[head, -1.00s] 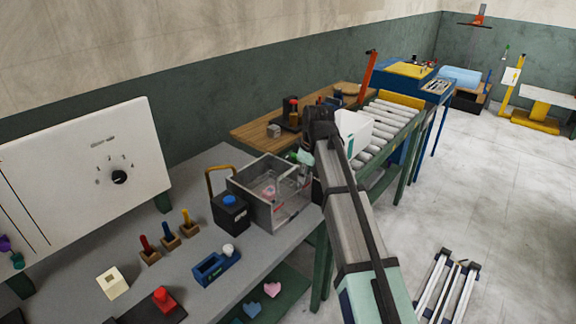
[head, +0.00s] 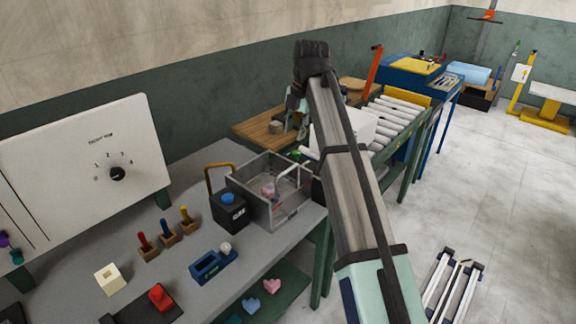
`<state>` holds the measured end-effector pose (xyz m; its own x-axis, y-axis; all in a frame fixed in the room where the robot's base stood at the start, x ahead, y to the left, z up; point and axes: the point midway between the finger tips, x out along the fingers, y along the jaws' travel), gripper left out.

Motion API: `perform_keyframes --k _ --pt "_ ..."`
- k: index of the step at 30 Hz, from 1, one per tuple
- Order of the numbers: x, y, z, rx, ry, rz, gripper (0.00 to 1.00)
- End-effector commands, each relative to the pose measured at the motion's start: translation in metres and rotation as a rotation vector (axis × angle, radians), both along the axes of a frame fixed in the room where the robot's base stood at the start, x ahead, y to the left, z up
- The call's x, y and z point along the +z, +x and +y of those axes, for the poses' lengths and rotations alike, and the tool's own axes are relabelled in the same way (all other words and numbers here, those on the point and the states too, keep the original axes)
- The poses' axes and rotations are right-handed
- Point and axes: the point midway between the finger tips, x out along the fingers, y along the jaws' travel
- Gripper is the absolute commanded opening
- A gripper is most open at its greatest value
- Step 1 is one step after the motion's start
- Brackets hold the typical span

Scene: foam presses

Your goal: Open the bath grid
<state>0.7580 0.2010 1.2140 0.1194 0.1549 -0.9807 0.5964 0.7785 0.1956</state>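The bath (head: 249,201) is a grey, open-topped box on the bench, with a pink object (head: 268,190) visible inside. A pale arched bar (head: 288,168) stands up at its right part. It looks like the handle of the grid, but the grid itself is hard to make out, and I cannot tell whether it is open or closed. My gripper (head: 293,112) hangs above and behind the bath, clear of it in the picture. It is small and partly hidden by my arm, so its fingers cannot be read. No held object shows.
A black box (head: 230,213) with a blue top and a yellow-brown handle (head: 208,180) stand left of the bath. Coloured pegs in wooden blocks (head: 168,236) and a blue holder (head: 213,265) are nearer. A wooden table (head: 250,131) and a roller conveyor (head: 394,118) lie behind.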

Motion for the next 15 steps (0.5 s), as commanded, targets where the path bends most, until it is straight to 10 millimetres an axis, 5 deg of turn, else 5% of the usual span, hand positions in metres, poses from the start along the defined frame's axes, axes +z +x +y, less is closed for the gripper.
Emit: perform_keyframes --k 15 --pt "-0.095 0.01 0.015 -0.002 -0.001 0.002 0.37"
